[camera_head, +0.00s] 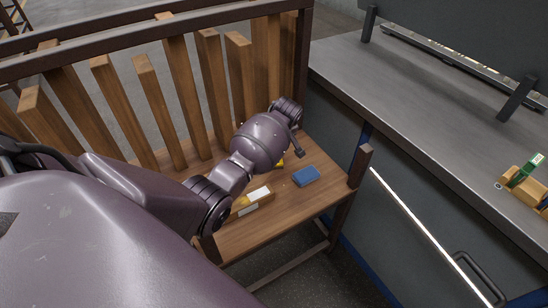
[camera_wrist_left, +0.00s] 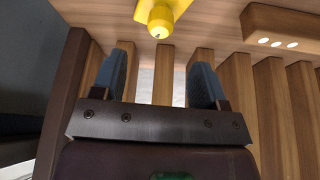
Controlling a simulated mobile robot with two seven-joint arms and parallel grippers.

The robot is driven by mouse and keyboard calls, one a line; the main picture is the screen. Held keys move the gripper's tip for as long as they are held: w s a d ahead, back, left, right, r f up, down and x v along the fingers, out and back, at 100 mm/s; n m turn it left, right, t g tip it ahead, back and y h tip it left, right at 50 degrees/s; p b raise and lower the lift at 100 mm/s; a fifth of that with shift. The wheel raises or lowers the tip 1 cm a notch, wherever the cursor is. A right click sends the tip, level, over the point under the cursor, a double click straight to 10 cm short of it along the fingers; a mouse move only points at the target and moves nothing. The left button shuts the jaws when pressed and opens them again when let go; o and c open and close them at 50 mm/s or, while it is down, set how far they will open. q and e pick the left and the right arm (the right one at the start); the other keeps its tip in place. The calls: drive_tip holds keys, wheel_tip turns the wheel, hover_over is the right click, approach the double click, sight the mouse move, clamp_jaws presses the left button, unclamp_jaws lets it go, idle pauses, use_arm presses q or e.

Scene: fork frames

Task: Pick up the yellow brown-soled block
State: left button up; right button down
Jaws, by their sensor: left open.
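A yellow piece (camera_head: 281,163) shows on the wooden bench in the head view, partly hidden by my left arm. In the left wrist view, a yellow piece with a rounded knob (camera_wrist_left: 160,14) is at the top edge, beyond the fingertips and cut off by the frame. No brown sole can be made out on it. My left gripper (camera_wrist_left: 160,62) is open, with two blue fingers apart and nothing held between them. In the head view its fingers are hidden behind the wrist. My right gripper is not in view.
Wooden slats (camera_head: 155,95) stand behind. A grey counter (camera_head: 420,110) is at right, bearing an orange-and-green item (camera_head: 524,182).

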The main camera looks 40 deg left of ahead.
use_arm(q)
drive_tip(key=b+x, duration=0.1)
drive_tip(key=x, duration=0.2)
drive_tip(key=shift+s+f, duration=0.15)
drive_tip(key=shift+w+a+f, duration=0.15)
drive_tip(key=shift+w+f, duration=0.05)
drive_tip(key=shift+f, duration=0.1)
drive_tip(key=b+x, duration=0.2)
drive_tip(key=x, duration=0.2)
drive_tip(key=shift+s+f, duration=0.15)
drive_tip(key=shift+f, duration=0.05)
drive_tip(key=shift+a+f, duration=0.1)
drive_tip(key=shift+f, duration=0.25)
drive_tip(key=shift+w+r, duration=0.25)
drive_tip(key=shift+r, duration=0.05)
drive_tip(key=c, duration=1.2)
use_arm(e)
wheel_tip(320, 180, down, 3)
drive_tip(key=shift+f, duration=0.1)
